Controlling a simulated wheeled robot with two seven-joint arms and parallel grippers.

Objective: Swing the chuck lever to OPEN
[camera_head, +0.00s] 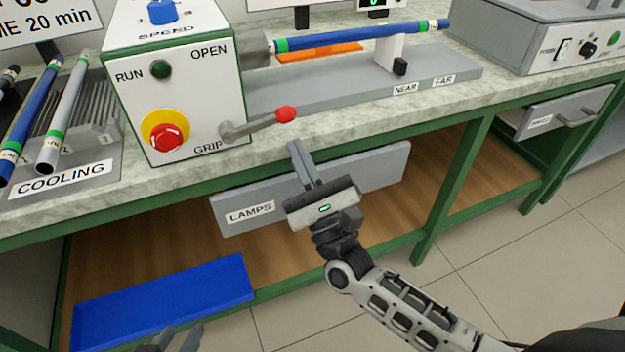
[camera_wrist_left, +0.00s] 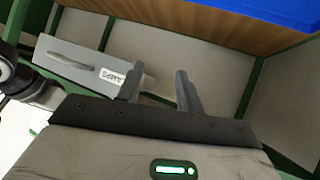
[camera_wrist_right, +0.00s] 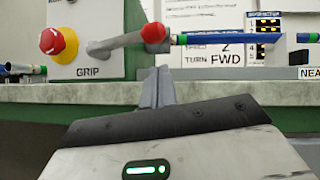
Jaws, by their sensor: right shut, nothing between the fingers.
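The chuck lever (camera_head: 258,123) is a grey arm with a red knob (camera_head: 286,114) on the white machine box. It points right and slightly up from its pivot beside the word GRIP; OPEN is printed higher up. It also shows in the right wrist view (camera_wrist_right: 125,41). My right gripper (camera_head: 298,150) is shut and empty, in front of the bench edge, below and apart from the knob. My left gripper (camera_head: 178,338) is low at the bottom edge, its fingers apart and empty in the left wrist view (camera_wrist_left: 157,85).
A blue rod (camera_head: 350,36) extends from the chuck over a support (camera_head: 390,52). A red stop button (camera_head: 166,137) is left of the lever. The LAMPS drawer (camera_head: 375,170) is behind my right gripper. A cooling rack (camera_head: 95,125) with rods stands left; a blue tray (camera_head: 165,300) lies below.

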